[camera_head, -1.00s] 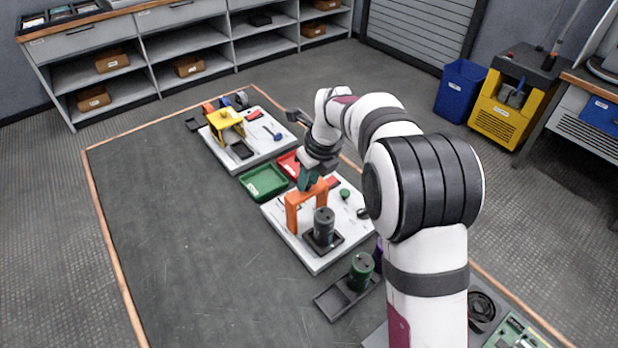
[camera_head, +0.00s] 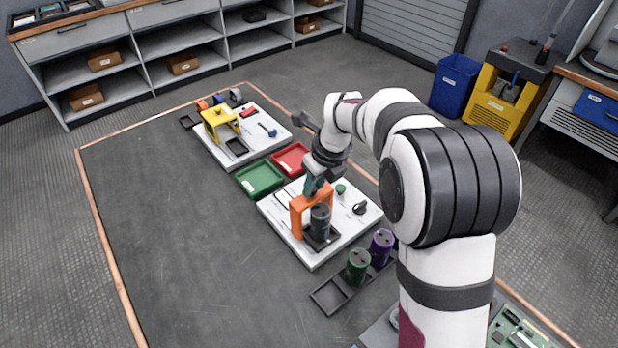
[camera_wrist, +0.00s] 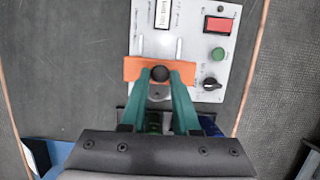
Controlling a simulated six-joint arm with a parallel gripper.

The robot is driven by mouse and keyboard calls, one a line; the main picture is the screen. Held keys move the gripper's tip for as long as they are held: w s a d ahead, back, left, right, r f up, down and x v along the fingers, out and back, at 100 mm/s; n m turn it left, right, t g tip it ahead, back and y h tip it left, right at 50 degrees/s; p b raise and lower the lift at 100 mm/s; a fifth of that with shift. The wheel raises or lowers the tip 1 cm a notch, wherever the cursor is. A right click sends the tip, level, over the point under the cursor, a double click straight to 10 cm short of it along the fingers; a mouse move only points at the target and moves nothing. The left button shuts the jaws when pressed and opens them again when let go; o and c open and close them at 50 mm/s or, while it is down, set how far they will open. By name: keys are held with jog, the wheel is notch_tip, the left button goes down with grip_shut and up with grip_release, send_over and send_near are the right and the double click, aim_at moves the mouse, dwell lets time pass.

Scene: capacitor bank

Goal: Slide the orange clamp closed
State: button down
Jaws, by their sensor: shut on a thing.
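The orange clamp (camera_head: 296,221) is an upright arch on the white panel (camera_head: 283,229). In the head view it stands right at the dark grey capacitor (camera_head: 320,217), which sits upright in a dark square holder; whether they touch I cannot tell. My gripper (camera_head: 316,187) is at the top of the clamp. In the wrist view, the teal fingers of my gripper (camera_wrist: 160,76) are shut on the round black knob (camera_wrist: 160,73) on the clamp's orange crossbar (camera_wrist: 135,69). Two pale slots run along the panel beyond the crossbar. The capacitor is mostly hidden there.
A green button (camera_wrist: 218,54), red switch (camera_wrist: 219,25) and black dial (camera_wrist: 209,84) sit right of the clamp. A green tray (camera_head: 260,178) and red tray (camera_head: 291,158) lie behind. Green (camera_head: 358,266) and purple (camera_head: 382,247) capacitors stand in front. The left mat is clear.

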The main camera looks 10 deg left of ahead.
jog(key=shift+s+d, duration=1.15)
jog(key=shift+d, duration=0.05)
jog(key=c, duration=0.8)
grip_release()
jog(key=shift+c, duration=0.2)
notch_tip(320, 180, up, 7)
